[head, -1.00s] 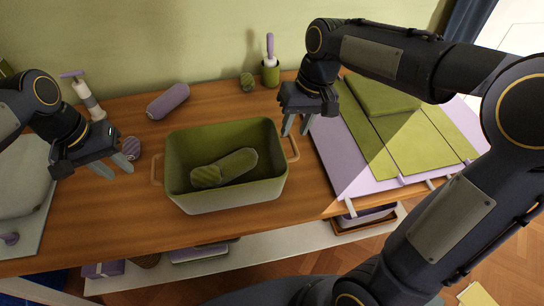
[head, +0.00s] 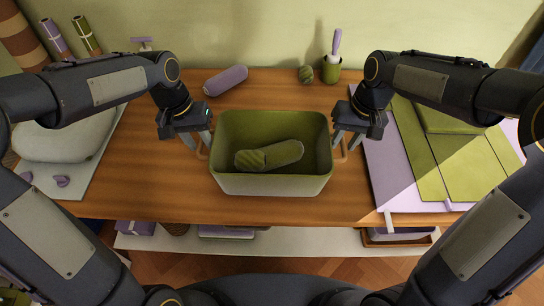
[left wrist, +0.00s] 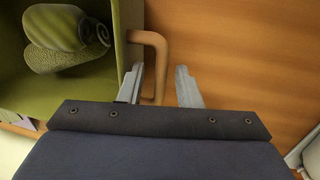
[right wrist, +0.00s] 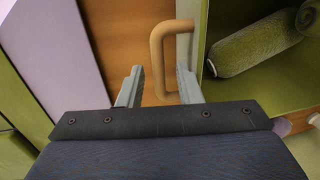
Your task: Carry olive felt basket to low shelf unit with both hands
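The olive felt basket (head: 230,183) stands upright on the wooden table, with a tan handle at each end and two green rolled or cylindrical items (head: 270,155) inside. My left gripper (head: 205,143) is open at its left end; in the left wrist view the left handle (left wrist: 153,38) shows between the parted fingers. My right gripper (head: 340,140) is open at the right end; in the right wrist view the right handle (right wrist: 158,62) shows between the parted fingers. Neither gripper is closed on a handle. A low pale shelf (head: 290,242) shows below the table's front edge; I cannot tell if it is the low shelf unit.
Green and lilac folded cloth (head: 430,150) lies at right. A grey cushion (head: 65,135) is at left. Table in front of the basket is clear.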

